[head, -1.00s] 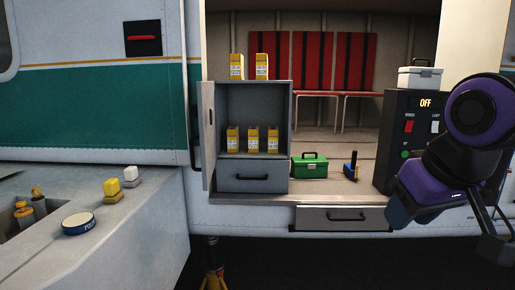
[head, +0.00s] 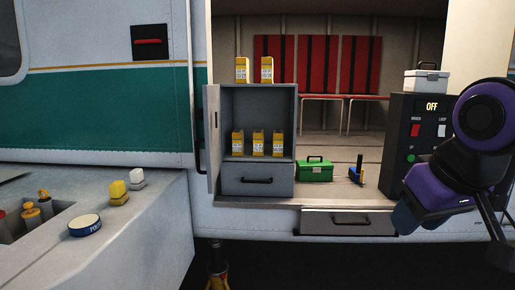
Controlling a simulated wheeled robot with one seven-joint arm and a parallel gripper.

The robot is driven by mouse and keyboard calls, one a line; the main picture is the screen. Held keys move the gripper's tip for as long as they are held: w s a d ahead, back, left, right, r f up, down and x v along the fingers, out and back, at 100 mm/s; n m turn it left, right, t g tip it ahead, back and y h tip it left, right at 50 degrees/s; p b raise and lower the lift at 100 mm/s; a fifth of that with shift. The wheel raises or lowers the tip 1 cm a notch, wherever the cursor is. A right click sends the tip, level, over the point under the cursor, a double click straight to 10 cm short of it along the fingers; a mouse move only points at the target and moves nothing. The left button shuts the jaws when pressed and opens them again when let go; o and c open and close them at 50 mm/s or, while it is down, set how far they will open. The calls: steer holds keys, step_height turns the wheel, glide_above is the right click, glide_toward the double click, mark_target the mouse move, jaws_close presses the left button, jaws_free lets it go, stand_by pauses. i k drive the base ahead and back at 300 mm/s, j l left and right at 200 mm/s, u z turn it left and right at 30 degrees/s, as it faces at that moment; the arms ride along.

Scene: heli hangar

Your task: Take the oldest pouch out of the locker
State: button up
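The grey locker (head: 226,125) stands on the helicopter's floor edge with its door (head: 212,140) swung open to the left. Inside, on its shelf, three yellow pouches with white labels stand in a row: left (head: 238,143), middle (head: 258,143) and right (head: 278,143). Two more yellow pouches stand on top, a left one (head: 241,70) and a right one (head: 267,70). The label print is too small to read. My purple and black arm is at the right edge, well away from the locker. Part of my gripper (head: 497,240) shows low at the right; its fingertips are not clear.
A green case (head: 315,170) and a small blue-black item (head: 357,170) sit right of the locker. A black control box (head: 418,140) marked OFF carries a white case (head: 426,80). A grey counter (head: 140,225) at left holds a round tin (head: 85,226) and small blocks.

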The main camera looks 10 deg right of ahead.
mark_target(238, 149)
steer(key=i+j, duration=0.2)
steer(key=i, duration=0.3)
steer(key=i+j, duration=0.15)
steer(key=i, duration=0.4)
steer(key=i+j+z, duration=0.1)
steer(key=i, duration=0.4)
steer(key=i+j, duration=0.3)
steer(key=i, duration=0.2)
